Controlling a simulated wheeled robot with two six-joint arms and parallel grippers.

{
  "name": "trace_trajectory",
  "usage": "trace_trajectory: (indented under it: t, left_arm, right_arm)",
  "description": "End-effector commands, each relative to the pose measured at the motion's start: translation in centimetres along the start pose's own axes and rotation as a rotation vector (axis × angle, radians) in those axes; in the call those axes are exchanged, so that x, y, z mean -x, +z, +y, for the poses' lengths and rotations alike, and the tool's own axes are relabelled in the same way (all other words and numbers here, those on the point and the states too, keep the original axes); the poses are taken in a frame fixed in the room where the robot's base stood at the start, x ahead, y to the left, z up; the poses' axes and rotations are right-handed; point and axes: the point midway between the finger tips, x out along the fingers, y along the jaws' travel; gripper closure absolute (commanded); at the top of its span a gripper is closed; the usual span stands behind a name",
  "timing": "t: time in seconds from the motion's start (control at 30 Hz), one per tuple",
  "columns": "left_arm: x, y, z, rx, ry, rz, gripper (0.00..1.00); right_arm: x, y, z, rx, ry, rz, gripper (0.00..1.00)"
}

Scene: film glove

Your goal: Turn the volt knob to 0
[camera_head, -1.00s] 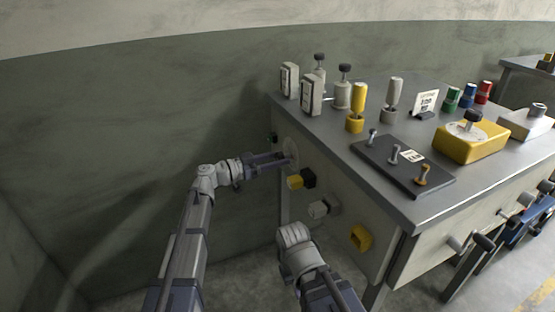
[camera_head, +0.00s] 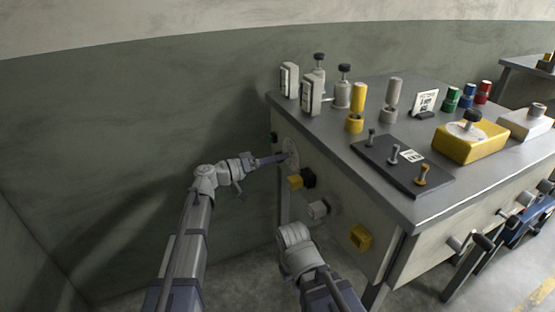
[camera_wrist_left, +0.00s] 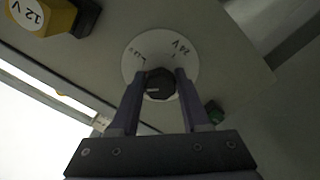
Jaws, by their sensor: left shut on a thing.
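The volt knob (camera_wrist_left: 159,84) is a small black knob on a round pale dial (camera_wrist_left: 133,62) with printed marks, "24 V" among them. The dial (camera_head: 291,148) is on the side panel of the grey-topped bench. My left gripper (camera_wrist_left: 160,86) is shut on the knob, one finger on each side of it. In the head view the left gripper (camera_head: 283,158) reaches the dial from the left and its fingers hide the knob. Which mark the knob points to cannot be told. My right arm stands low in the middle of the head view; its fingertips cannot be made out.
The bench top (camera_head: 340,130) carries several switches and posts.

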Motion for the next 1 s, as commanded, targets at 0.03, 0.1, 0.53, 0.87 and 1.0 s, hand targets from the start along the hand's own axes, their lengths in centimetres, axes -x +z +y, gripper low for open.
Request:
trace_trajectory:
  t: [0.03,0.1,0.53,0.87,1.0]
  left_arm:
    - [0.02,-0.02,0.0,0.043,-0.001,0.0,1.0]
    - [0.03,-0.02,0.02,0.109,-0.001,0.0,1.0]
    - [0.03,-0.07,0.13,0.5,-0.001,0.001,1.0]
    - [0.03,-0.1,0.17,0.71,-0.001,0.001,1.0]
    - [0.03,-0.11,0.18,0.762,-0.001,0.001,1.0]
  right_arm:
    - [0.02,0.0,0.0,0.0,0.0,0.0,1.0]
    - [0.04,0.0,0.01,0.0,0.0,0.0,1.0]
    - [0.15,0.01,0.02,0.0,0.0,0.0,1.0]
    - [0.2,0.01,0.03,0.0,0.0,0.0,1.0]
    - [0.22,0.02,0.03,0.0,0.0,0.0,1.0]
